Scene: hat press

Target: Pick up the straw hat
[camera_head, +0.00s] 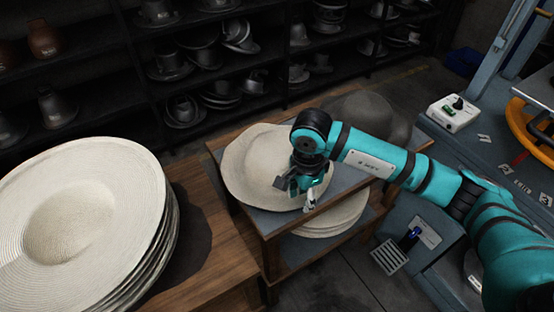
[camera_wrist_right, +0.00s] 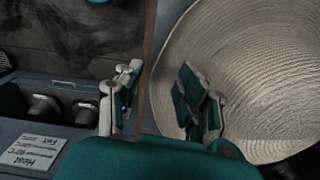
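A pale straw hat (camera_head: 250,165) lies with its wide brim spread on the small wooden table with a grey top. My right gripper (camera_head: 298,191) is at the hat's near right brim, and the arm hides part of the hat. In the right wrist view the hat (camera_wrist_right: 245,65) fills the right side. The gripper's two fingers (camera_wrist_right: 160,98) are apart there. One finger overlaps the brim in the picture and the other is outside its edge. I cannot tell whether a finger touches the hat. My left gripper is not in view.
A tall stack of straw hats (camera_head: 75,225) stands on a wooden table at the left. More straw hats (camera_head: 335,220) lie on the shelf below the hat. A grey hat form (camera_head: 365,112) is behind my arm. Dark shelves line the back. A blue-grey machine (camera_head: 500,150) stands at the right.

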